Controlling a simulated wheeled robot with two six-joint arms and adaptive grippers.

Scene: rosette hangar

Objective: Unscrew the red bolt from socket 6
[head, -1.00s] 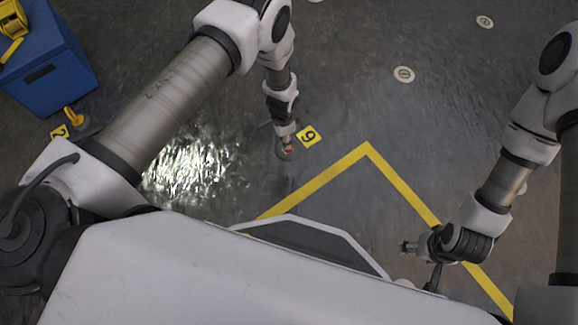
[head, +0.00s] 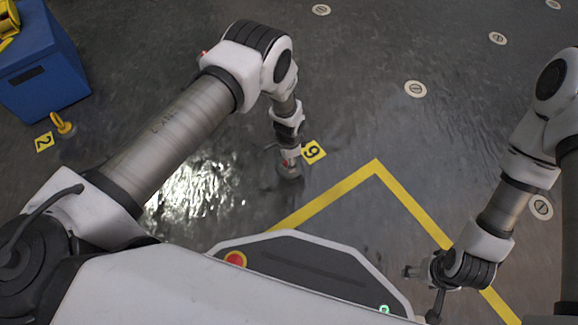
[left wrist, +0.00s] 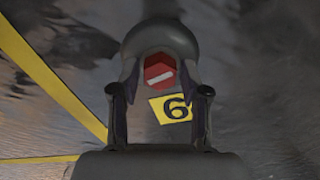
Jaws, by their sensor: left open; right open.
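The red bolt (left wrist: 159,75) has a hexagonal head with a pale slot. It sits in grey, round socket 6 (left wrist: 160,38) on the floor, beside a yellow plate marked 6 (left wrist: 171,108). The plate also shows in the head view (head: 314,152). My left gripper (left wrist: 160,82) is open, with one finger on each side of the bolt head. I cannot tell whether the fingers touch it. In the head view, the left gripper (head: 289,164) points down over the socket and hides most of the bolt. My right gripper (head: 420,289) is open and empty at the lower right.
A blue box (head: 42,70) stands at the upper left. Near it are a yellow bolt (head: 63,124) and a plate marked 2 (head: 44,142). A yellow floor line (head: 412,198) bends right of the socket. Several pale discs (head: 416,89) lie on the otherwise open floor.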

